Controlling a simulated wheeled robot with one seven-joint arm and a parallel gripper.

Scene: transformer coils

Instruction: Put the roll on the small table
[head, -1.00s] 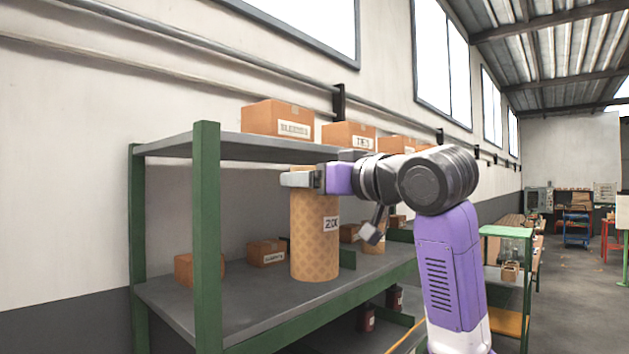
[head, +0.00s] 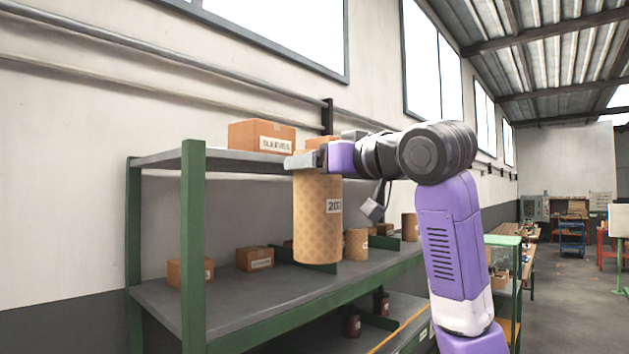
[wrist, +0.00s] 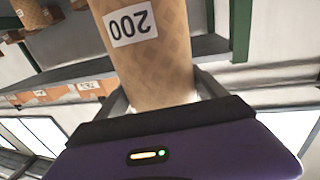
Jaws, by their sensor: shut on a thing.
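The roll (head: 317,222) is a tall tan cylinder with a diamond pattern and a white label that seems to read 200. My gripper (head: 303,160) is shut on its top end and holds it upright. The roll hangs in front of the green and grey shelf unit, with its bottom above the level of the middle shelf (head: 230,308). In the wrist view the roll (wrist: 150,60) fills the centre between the two fingers (wrist: 160,98), its label upside down. A small table with a green top (head: 503,240) stands at the right behind my arm, partly hidden by it.
Cardboard boxes (head: 262,136) stand on the top shelf. Smaller boxes (head: 254,259) and shorter rolls (head: 356,243) stand on the middle shelf. A green shelf post (head: 193,250) rises left of the roll. Open floor (head: 565,300) lies at the right.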

